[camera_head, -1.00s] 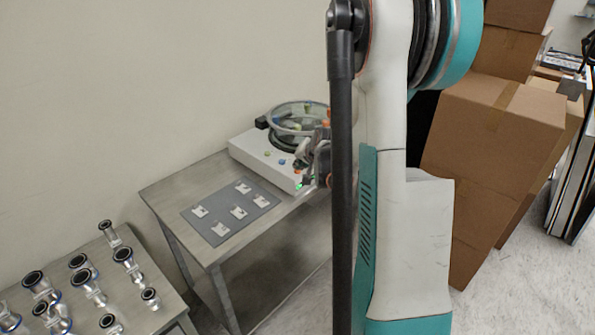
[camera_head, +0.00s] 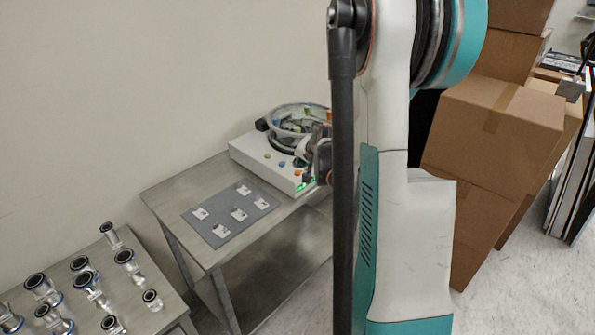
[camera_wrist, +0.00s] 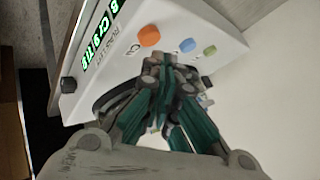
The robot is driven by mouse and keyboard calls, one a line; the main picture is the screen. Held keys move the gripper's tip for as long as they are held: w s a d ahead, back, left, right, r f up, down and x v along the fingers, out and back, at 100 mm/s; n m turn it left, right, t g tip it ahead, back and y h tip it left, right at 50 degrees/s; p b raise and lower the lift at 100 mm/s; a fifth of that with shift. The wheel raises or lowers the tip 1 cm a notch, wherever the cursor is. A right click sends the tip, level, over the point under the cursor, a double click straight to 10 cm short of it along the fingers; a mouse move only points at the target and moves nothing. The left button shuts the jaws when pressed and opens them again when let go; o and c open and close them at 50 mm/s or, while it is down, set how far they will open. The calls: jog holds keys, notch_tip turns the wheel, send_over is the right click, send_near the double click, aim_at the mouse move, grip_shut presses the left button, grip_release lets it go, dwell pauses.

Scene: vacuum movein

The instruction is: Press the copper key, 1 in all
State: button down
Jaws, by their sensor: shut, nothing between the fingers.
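The copper key (camera_wrist: 149,36) is a round orange-brown button on the white feeder base, next to a lit green display (camera_wrist: 101,35). It also shows in the head view (camera_head: 297,173), at the near end of a row. A blue key (camera_wrist: 187,45) and a green key (camera_wrist: 209,51) follow it along the panel. My gripper (camera_wrist: 163,62) is shut and empty, its fingertips just below the copper key in the wrist view. I cannot tell whether they touch it. In the head view my gripper (camera_head: 314,158) is partly hidden behind my arm.
The feeder's clear bowl (camera_head: 299,118) holds small coloured parts. A grey mat (camera_head: 221,231) with several white pieces lies on the same table (camera_head: 170,193). Metal pipe fittings (camera_head: 85,280) stand on a nearer table. Stacked cardboard boxes (camera_head: 495,130) stand at the right.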

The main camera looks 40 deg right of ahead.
aim_at(300, 171)
jog(key=shift+r, duration=0.1)
jog(key=shift+r+p, duration=1.7)
jog(key=shift+r, duration=0.7)
